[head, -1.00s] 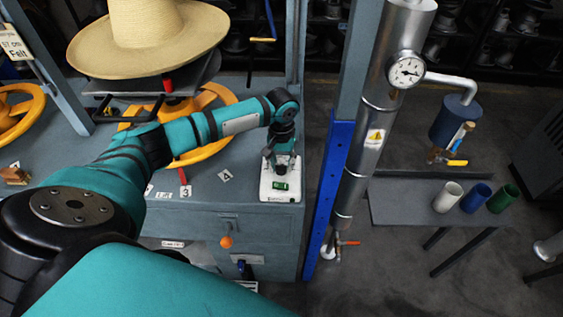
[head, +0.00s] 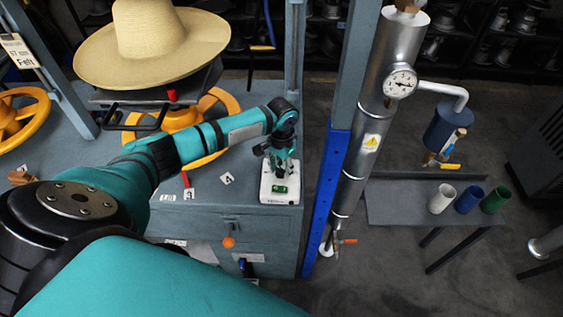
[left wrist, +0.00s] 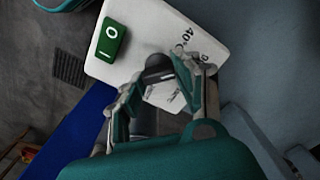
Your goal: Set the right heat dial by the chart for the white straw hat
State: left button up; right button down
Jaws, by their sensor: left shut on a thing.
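The right heat dial is a dark knob (left wrist: 157,66) on a white control box (head: 267,187) at the bench's right front corner. The box also fills the top of the left wrist view (left wrist: 150,35), with a green switch marked O and I (left wrist: 111,40) and partly covered print, including "40°C". My left gripper (head: 281,171) reaches down onto the box. Its fingers (left wrist: 158,78) are shut on the knob, and they hide part of the scale. The pale straw hat (head: 150,45) sits on the press at upper left. My right gripper is not in view.
Yellow handwheels (head: 212,105) and a black handle (head: 135,122) stand near my arm. A blue post (head: 322,200) and a steel pipe with a gauge (head: 400,82) rise just right of the box. Cups (head: 467,197) stand on a side table. No readable chart is visible.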

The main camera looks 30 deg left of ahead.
pick_arm(q)
jog(key=shift+m, duration=0.6)
jog(key=o, duration=1.1)
jog(key=shift+o, duration=0.2)
notch_tip(320, 180, up, 12)
